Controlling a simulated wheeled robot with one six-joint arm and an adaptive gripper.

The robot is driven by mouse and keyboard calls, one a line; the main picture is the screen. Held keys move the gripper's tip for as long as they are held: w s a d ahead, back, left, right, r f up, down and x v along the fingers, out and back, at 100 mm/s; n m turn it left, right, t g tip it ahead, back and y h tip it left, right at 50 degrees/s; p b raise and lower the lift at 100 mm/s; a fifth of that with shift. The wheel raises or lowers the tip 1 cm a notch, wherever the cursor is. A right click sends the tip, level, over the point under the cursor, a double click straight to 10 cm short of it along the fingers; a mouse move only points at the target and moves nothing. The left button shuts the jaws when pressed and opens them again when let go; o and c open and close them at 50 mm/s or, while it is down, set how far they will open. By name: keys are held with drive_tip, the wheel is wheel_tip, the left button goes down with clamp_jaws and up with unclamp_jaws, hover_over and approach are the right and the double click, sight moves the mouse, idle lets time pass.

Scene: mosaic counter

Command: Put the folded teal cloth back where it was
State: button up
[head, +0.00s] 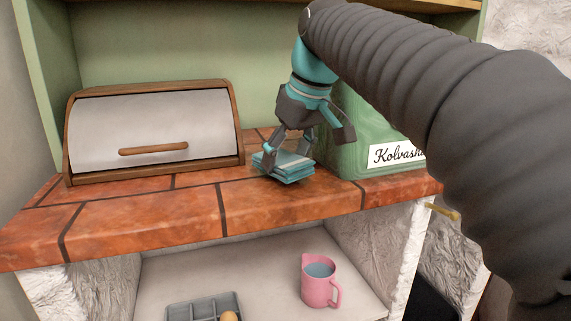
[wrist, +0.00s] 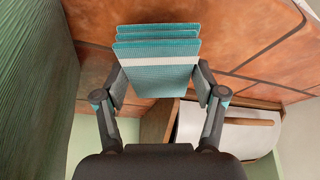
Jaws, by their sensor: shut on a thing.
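The folded teal cloth (head: 288,168) is a small layered stack with a pale stripe. It is at the tiled counter top, between the bread box and the green tin. In the wrist view the cloth (wrist: 157,50) sits between the two fingers. My gripper (head: 285,160) points down and is shut on the cloth; it also shows in the wrist view (wrist: 158,85). The cloth is at or very near the counter surface; I cannot tell whether it touches it. The fingers hide part of the cloth in the head view.
A bread box (head: 150,128) with a wooden handle stands at left. A green tin (head: 350,140) lettered "Kolvash..." stands close at right. The orange tiled counter (head: 190,210) is clear in front. On the shelf below are a pink jug (head: 316,285) and a grey divided tray (head: 190,309).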

drive_tip(key=shift+f, duration=0.65)
drive_tip(key=shift+f, duration=0.2)
drive_tip(key=o, duration=1)
drive_tip(key=shift+r, duration=0.1)
drive_tip(key=shift+p+v, duration=0.6)
drive_tip(key=shift+v, duration=3.3)
